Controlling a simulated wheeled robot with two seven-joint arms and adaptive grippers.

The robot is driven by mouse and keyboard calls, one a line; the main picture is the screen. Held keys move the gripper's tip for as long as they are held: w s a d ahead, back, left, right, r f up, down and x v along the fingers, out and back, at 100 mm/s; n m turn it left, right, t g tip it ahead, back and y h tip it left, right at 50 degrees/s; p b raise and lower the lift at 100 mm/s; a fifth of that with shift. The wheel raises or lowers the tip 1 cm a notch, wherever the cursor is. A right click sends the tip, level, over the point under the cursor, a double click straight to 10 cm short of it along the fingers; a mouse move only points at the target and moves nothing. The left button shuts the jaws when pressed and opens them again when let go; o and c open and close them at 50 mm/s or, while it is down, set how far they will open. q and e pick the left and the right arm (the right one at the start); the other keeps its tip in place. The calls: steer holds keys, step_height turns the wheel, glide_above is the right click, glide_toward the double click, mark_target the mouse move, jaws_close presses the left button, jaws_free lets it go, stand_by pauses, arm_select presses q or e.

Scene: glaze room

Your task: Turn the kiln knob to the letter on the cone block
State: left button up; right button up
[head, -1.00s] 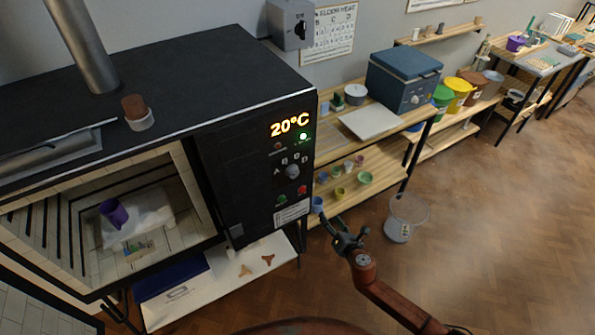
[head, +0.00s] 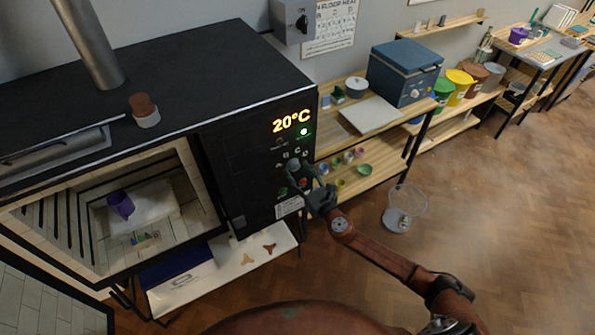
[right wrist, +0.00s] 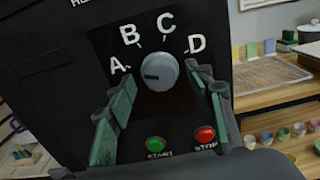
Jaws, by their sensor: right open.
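The grey kiln knob (right wrist: 162,72) sits on the black control panel among the white letters A, B, C and D. A dark mark on the knob points left, a little below A. My right gripper (right wrist: 162,98) is open, its green-padded fingers left and right of the knob, with no clear contact. In the head view my right gripper (head: 305,178) is at the panel and partly covers the knob and letters. The cone block (head: 145,239) with small coloured cones lies inside the open kiln; its letter is too small to read. My left gripper is not in view.
A green START button (right wrist: 156,145) and a red STOP button (right wrist: 204,134) lie just below the knob. The display (head: 291,121) reads 20°C. A purple cup (head: 121,205) stands in the kiln. Shelves with small pots (head: 364,170) stand to the right.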

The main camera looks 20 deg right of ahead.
steer(key=shift+w, duration=0.2)
steer(key=c, duration=1.2)
